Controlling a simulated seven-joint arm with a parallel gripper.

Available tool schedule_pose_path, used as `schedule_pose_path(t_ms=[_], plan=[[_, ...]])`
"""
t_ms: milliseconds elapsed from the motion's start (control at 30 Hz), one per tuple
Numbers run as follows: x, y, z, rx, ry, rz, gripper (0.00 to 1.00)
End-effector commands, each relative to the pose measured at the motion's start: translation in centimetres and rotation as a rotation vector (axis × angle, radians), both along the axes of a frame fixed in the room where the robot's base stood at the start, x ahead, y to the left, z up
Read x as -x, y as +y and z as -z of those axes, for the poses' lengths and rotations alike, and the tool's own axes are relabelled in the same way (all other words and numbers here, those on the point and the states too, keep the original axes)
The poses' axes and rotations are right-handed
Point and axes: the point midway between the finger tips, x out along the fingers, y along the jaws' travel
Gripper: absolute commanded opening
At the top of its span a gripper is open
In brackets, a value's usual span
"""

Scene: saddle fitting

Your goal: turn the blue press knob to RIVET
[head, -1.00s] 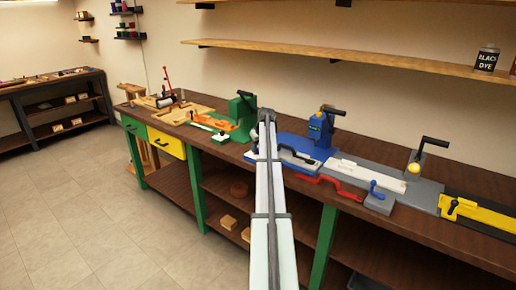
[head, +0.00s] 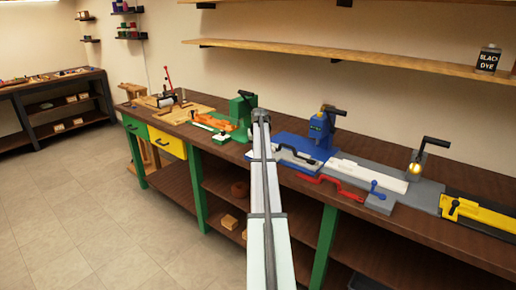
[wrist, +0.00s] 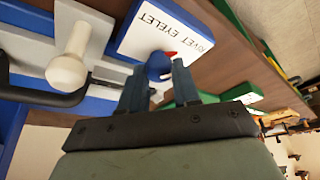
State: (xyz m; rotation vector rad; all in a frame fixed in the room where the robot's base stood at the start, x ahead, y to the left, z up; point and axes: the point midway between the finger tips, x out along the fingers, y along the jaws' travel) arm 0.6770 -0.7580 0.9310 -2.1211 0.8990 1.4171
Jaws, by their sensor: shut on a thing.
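In the wrist view the blue knob (wrist: 158,68) has a red pointer and stands on a white label plate (wrist: 135,38) on a blue body. The plate reads RIVET and EYELET. The pointer tilts up and to the right, towards the lettering; I cannot tell exactly which word it marks. My gripper (wrist: 157,80) is shut on the knob, one finger on each side. In the head view the blue press (head: 321,128) stands on the blue base (head: 300,146) on the bench. My arm hides the knob and gripper there.
A pale round-ended handle (wrist: 67,70) and a black bar (wrist: 50,97) lie to the left in the wrist view. In the head view, a green press (head: 241,112) stands left of my arm and a red handle (head: 330,184) lies at the bench front.

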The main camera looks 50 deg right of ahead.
Motion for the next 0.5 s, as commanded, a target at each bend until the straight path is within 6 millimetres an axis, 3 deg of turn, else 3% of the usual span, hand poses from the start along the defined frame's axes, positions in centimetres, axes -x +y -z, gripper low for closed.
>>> schedule_pose_path(t_ms=[167, 200, 433, 500], plan=[[-0.02, -0.05, -0.03, 0.000, -0.001, 0.001, 0.01], [-0.01, -0.06, -0.03, 0.000, -0.001, 0.001, 0.32], [-0.01, -0.03, -0.01, 0.000, 0.000, 0.000, 0.54], [-0.01, -0.02, -0.01, 0.000, 0.000, -0.001, 0.56]])
